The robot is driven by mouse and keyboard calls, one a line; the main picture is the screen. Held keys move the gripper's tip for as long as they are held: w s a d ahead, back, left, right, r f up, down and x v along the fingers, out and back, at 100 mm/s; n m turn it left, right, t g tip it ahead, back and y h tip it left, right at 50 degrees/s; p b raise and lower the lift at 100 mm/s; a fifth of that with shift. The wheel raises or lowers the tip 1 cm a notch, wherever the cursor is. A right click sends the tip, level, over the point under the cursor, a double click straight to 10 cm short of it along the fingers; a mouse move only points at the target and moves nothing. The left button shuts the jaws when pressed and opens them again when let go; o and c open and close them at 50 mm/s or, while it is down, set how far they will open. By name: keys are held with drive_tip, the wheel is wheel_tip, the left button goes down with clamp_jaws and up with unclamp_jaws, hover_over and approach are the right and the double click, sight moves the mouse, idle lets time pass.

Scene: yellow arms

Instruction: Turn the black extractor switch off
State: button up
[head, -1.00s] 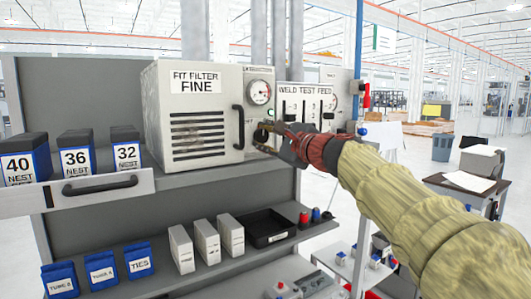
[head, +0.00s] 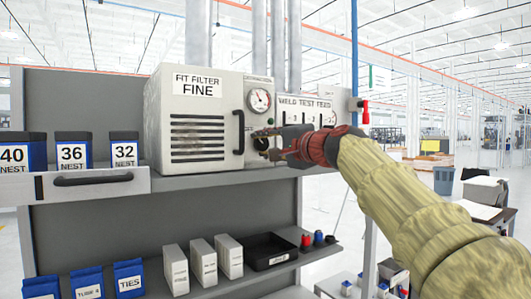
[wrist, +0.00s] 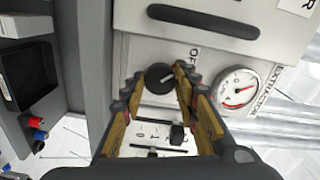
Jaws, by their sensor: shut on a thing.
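The black extractor switch (wrist: 158,76) is a round knob with a pale pointer line, on a light panel. In the wrist view the letters "OF" show beside it, partly cut off by a finger. My gripper (wrist: 160,82) has its two fingers on either side of the knob, shut on it. In the head view the gripper (head: 262,141) reaches the panel from the right, and the knob (head: 261,143) is partly hidden by the fingers.
The filter box (head: 196,135) with a black handle stands left of the panel. The weld test feed panel (head: 304,103) with levers is at the right, near a red valve handle (head: 365,112). A lower shelf holds white boxes and a black tray (head: 270,250).

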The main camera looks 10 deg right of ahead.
drive_tip(key=shift+f+n, duration=0.15)
drive_tip(key=shift+n, duration=0.15)
idle(0.4)
drive_tip(key=o, duration=1)
drive_tip(key=shift+o, duration=0.8)
drive_tip(key=shift+s, duration=0.1)
drive_tip(key=v, duration=1.2)
